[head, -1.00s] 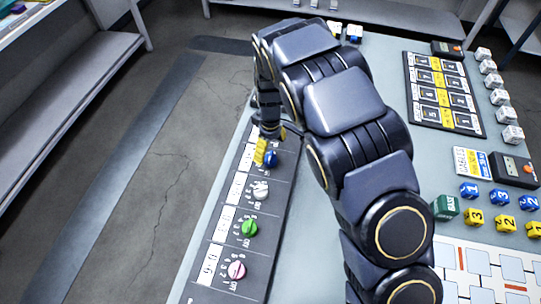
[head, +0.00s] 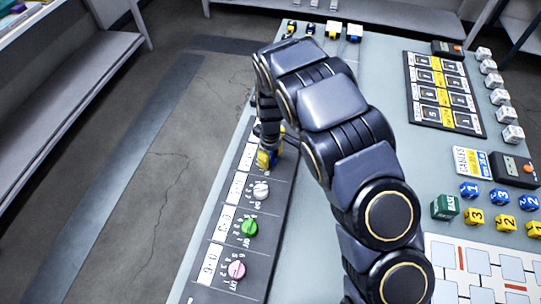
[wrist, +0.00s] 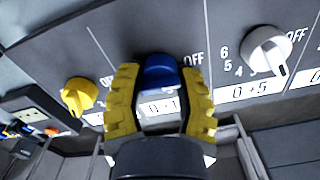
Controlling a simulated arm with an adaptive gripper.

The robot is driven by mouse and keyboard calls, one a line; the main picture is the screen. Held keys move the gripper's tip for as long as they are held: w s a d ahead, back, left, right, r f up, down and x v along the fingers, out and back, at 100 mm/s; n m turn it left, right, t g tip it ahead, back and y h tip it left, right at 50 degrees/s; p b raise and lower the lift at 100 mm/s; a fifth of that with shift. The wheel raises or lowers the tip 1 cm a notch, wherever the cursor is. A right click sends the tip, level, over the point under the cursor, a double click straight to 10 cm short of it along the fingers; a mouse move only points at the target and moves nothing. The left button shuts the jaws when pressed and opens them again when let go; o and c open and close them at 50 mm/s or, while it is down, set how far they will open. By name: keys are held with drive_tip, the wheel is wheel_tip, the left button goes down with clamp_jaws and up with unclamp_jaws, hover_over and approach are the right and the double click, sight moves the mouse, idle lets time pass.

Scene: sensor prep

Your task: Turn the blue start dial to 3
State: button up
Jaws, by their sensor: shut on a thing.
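The blue dial (wrist: 158,70) sits on the dark dial panel, between the yellow dial (wrist: 79,95) and the white dial (wrist: 266,45) in the wrist view. My gripper (wrist: 160,98) has its two yellow ribbed fingers on either side of the blue dial and is shut on it. In the head view my gripper (head: 268,158) is down at the panel and covers most of the blue dial. The dial's pointer and most of its numbers are hidden, so I cannot tell its setting.
The white dial (head: 261,190), green dial (head: 249,228) and pink dial (head: 236,269) line the panel (head: 270,230) nearer the camera. To the right lie a green block (head: 445,207), numbered cubes (head: 474,216) and a card (head: 471,162). Open floor lies left of the table.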

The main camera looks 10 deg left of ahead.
drive_tip(key=shift+m, duration=0.3)
drive_tip(key=m, duration=0.3)
drive_tip(key=shift+m, duration=0.3)
drive_tip(key=m, duration=0.4)
drive_tip(key=shift+m, duration=0.3)
drive_tip(key=m, duration=0.4)
drive_tip(key=shift+m, duration=0.3)
drive_tip(key=m, duration=0.4)
drive_tip(key=shift+m, duration=0.3)
drive_tip(key=o, duration=1.1)
